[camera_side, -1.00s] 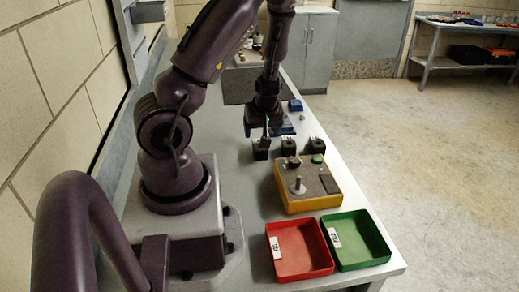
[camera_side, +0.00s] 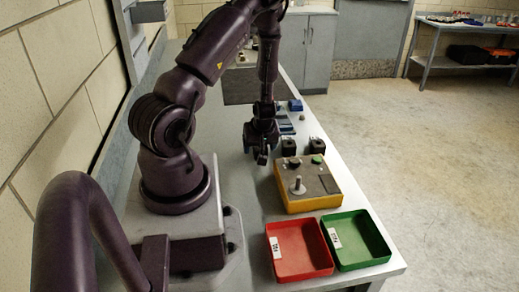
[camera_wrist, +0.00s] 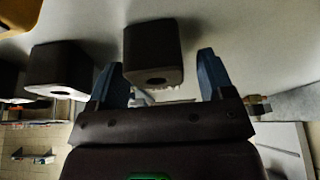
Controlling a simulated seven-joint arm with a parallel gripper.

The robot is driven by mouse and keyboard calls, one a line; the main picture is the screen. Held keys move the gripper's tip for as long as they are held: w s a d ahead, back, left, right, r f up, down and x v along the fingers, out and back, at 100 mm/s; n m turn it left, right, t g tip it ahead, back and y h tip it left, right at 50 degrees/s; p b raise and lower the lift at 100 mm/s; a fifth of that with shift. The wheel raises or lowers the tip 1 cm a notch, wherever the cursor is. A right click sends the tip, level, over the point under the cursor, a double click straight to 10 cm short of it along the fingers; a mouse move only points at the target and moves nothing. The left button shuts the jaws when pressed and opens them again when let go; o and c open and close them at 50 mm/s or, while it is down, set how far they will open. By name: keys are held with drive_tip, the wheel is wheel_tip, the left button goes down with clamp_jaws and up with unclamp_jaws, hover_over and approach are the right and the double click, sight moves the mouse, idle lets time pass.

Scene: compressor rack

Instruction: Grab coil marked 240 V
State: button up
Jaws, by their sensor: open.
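Three dark block-shaped coils stand in a row on the bench. In the side view, the middle coil (camera_side: 289,147) and the right coil (camera_side: 317,146) show, and my gripper (camera_side: 261,156) hides most of the left one. In the wrist view, my gripper's two blue fingers (camera_wrist: 160,62) are spread open. One coil (camera_wrist: 152,48) stands in the gap between them, with some room on the right side. A second coil (camera_wrist: 60,68) is left of the fingers, and the third is partly cut off at the left edge. No voltage marking is readable on any coil.
A yellow-edged grey box (camera_side: 308,187) with a peg and green button sits just in front of the coils. A red tray (camera_side: 325,265) and a green tray (camera_side: 378,258) stand at the bench's near end. Small blue items (camera_side: 294,105) lie behind the coils.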

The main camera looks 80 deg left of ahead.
drive_tip(key=shift+c, duration=0.2)
drive_tip(key=c, duration=1.1)
